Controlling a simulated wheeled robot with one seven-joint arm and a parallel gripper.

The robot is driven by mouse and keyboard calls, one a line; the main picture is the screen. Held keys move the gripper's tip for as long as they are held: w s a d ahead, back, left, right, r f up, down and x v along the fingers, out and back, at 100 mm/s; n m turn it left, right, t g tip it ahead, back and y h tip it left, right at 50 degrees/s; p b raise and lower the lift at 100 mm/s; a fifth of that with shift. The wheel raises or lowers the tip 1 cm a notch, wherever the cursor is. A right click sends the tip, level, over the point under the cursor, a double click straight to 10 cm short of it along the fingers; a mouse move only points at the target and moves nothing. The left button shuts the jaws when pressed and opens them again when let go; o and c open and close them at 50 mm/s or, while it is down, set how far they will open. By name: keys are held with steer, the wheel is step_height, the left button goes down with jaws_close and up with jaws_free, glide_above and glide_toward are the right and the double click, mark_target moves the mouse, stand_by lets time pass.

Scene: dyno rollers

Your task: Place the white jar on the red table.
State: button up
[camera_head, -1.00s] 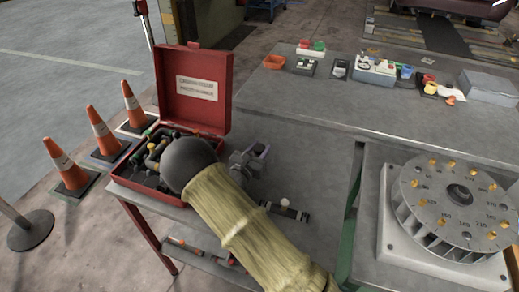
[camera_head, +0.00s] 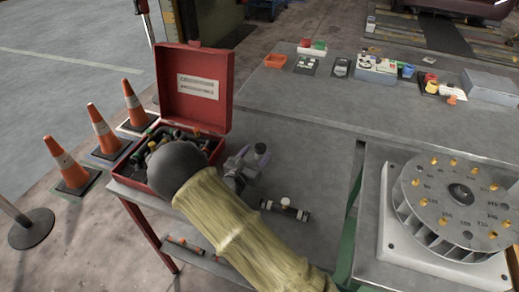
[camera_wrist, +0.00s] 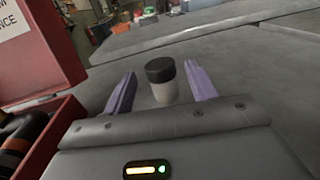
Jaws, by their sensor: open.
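The white jar (camera_wrist: 163,92) shows in the wrist view as a pale body with a black lid. It stands upright on a grey surface, between the lines of my two purple fingers, with a gap on each side. How far it sits inside the fingers is hard to tell. My gripper (camera_wrist: 160,88) is open and empty. In the head view my gripper (camera_head: 247,163) is low over a grey tabletop, right of the red toolbox; I cannot clearly make out the jar there. That table (camera_head: 300,150) has a red leg (camera_head: 148,235) at front left.
The open red toolbox (camera_head: 196,85) full of fittings stands left of my gripper. A numbered round device (camera_head: 455,200) is at right. Small parts and a grey box (camera_head: 490,88) occupy the back table.

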steer(key=v, duration=0.8)
steer(key=shift+s+a, duration=0.1)
steer(key=shift+s, duration=0.05)
stand_by(1.2)
